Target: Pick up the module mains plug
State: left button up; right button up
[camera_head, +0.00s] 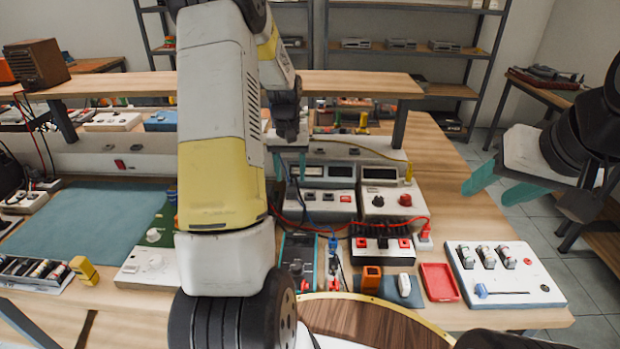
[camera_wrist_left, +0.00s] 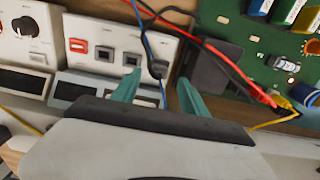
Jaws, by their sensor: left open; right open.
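I cannot tell for sure which item is the module mains plug. A small black plug-like piece (camera_wrist_left: 157,69) on a dark cord shows in the left wrist view, in front of a white panel with switches. My right gripper (camera_head: 499,186) is open and empty off the bench's right side.
White instruments (camera_head: 328,201) stand under a wooden shelf (camera_head: 340,84). Red and black leads (camera_wrist_left: 225,60) cross beside a green circuit board (camera_wrist_left: 260,45). A red tray (camera_head: 439,282) and white switch panel (camera_head: 505,275) lie at the right. The blue mat (camera_head: 85,225) is mostly clear.

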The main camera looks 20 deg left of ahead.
aim_at(292, 184)
pick_arm(q)
notch_tip(292, 184, down, 5)
jog(key=shift+d+f, duration=0.1)
grip_shut()
dwell(0.3)
